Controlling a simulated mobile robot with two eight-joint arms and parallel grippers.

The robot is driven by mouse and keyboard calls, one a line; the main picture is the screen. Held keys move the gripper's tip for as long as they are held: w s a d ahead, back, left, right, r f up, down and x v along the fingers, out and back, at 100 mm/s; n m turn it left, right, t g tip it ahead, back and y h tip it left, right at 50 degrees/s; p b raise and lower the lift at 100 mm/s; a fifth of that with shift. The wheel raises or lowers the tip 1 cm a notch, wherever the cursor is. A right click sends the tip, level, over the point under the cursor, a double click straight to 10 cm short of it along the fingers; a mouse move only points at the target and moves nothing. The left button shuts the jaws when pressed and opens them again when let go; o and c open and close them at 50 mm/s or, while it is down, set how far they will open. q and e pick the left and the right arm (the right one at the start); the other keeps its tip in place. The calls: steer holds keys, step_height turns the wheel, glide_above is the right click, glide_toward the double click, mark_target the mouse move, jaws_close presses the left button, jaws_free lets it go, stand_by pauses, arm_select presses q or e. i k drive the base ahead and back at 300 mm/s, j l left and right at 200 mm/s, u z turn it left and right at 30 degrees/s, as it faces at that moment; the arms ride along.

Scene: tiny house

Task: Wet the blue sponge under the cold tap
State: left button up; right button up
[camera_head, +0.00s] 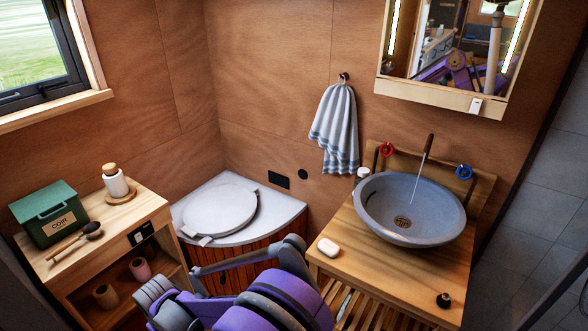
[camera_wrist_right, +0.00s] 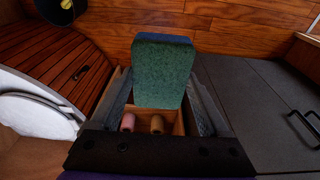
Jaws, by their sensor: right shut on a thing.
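The blue sponge (camera_wrist_right: 163,72) is upright between the fingers of my right gripper (camera_wrist_right: 162,88) in the right wrist view. Its green face is towards the camera and a blue edge shows on top. The grip is shut on it. In the head view the sponge and right gripper do not show. The grey basin (camera_head: 378,213) stands on the wooden counter. The brown tap (camera_head: 430,143) is above it, and a thin pale stream falls from it into the basin. The blue-marked handle (camera_head: 464,172) is right of the tap, the red one (camera_head: 387,149) left. My left gripper is not in view.
A soap bar (camera_head: 328,247) and a small black item (camera_head: 443,300) lie on the counter (camera_head: 385,275). The toilet (camera_head: 220,208) is left of it. A shelf (camera_head: 150,207) with a green box (camera_head: 48,213) stands further left. A striped towel (camera_head: 338,130) hangs behind.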

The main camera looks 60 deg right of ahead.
mark_target(464, 172)
steer(key=z, duration=1.5)
